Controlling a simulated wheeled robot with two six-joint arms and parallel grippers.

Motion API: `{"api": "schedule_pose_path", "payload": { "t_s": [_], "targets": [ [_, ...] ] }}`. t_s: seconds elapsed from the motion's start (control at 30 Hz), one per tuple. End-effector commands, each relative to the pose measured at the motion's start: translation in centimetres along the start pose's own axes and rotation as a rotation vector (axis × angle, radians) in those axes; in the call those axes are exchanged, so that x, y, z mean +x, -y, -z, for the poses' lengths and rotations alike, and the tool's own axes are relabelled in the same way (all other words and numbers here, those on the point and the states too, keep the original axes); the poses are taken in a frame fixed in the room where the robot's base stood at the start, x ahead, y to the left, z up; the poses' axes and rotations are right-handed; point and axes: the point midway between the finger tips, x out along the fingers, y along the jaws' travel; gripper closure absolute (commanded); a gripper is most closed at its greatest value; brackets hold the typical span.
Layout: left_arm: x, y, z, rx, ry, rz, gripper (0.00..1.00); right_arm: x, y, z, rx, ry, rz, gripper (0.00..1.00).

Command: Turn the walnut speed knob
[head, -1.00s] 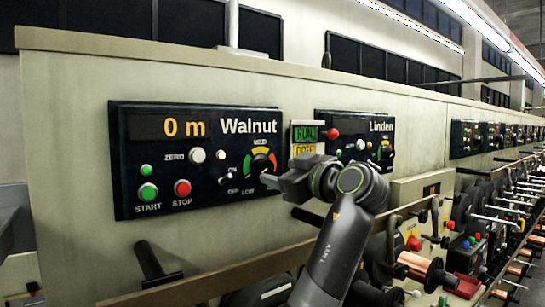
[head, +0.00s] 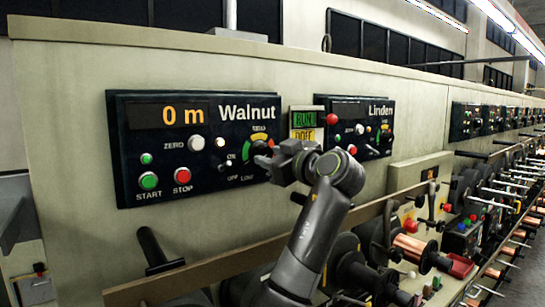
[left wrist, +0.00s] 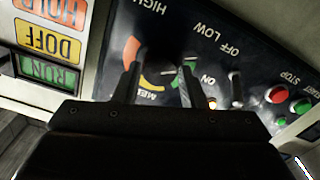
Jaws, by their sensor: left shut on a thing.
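The Walnut panel (head: 126,195) is dark, with a display reading 0 m. Its black speed knob (head: 259,147) sits at the right end inside a green, yellow and red arc. My left gripper (head: 268,164) is at the knob from the lower right and hides part of it and the scale. In the left wrist view the two fingers (left wrist: 158,82) of my left gripper stand on either side of the dark knob (left wrist: 160,55), shut on it. The knob's pointer direction is hard to read. My right gripper is not in view.
The Walnut panel also has a green start button (head: 148,181), a red stop button (head: 182,176), a white zero button (head: 196,143) and an on/off switch (head: 222,166). A run/doff sign (head: 303,120) and the Linden panel (head: 350,105) are to the right. A rail (head: 240,254) runs below.

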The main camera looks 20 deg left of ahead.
Motion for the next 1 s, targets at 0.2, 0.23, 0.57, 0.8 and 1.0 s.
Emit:
{"api": "schedule_pose_path", "payload": {
  "t_s": [0.2, 0.23, 0.57, 0.8, 1.0],
  "targets": [
    [0.0, 0.0, 0.0, 0.009, -0.001, 0.000, 0.85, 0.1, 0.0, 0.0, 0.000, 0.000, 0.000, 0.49],
    [0.0, 0.0, 0.0, 0.015, -0.001, -0.001, 0.85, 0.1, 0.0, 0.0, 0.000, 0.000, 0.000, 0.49],
    [0.0, 0.0, -0.1, 0.175, -0.002, -0.001, 0.85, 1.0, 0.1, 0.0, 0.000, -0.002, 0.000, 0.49],
    [0.0, 0.0, -0.1, 0.392, -0.003, -0.001, 0.85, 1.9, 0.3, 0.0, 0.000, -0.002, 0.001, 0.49],
    [0.0, 0.0, 0.0, 0.582, -0.003, 0.000, 0.85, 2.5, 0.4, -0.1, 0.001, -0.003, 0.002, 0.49]
  ]
}}
